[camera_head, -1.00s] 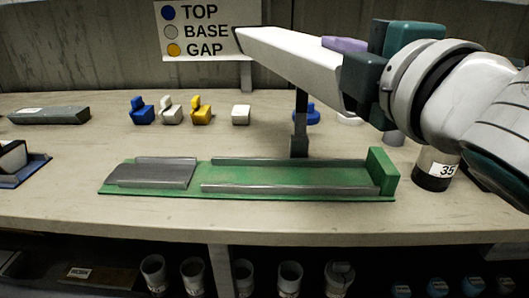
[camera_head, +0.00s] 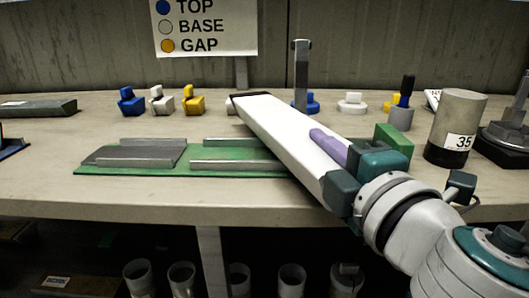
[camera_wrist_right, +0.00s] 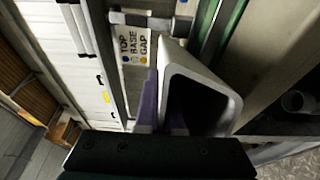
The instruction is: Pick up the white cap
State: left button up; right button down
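The round white cap (camera_head: 352,102) sits on the bench at the back, right of the blue cap (camera_head: 312,104). A white, chair-shaped piece (camera_head: 161,101) stands further left between a blue one and a yellow one. My right gripper (camera_head: 330,146), with purple pads, is shut on a long white liner (camera_head: 275,122) and holds it slanted over the green tray. In the right wrist view the liner's hollow open end (camera_wrist_right: 200,95) shows beside the purple pads. The cap is clear of the gripper. My left gripper is not in view.
The green tray (camera_head: 225,173) lies at the bench front, partly hidden by the liner. A grey cylinder marked 35 (camera_head: 459,115) stands at right. An upright grey post (camera_head: 301,75) rises behind the liner; its support is unclear. A color sign (camera_head: 205,27) hangs behind.

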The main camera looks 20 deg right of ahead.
jog(key=shift+r, duration=0.1)
jog(key=shift+f+b, duration=0.3)
jog(key=shift+f, duration=0.05)
jog(key=c, duration=1)
grip_release()
jog(key=shift+c, duration=0.2)
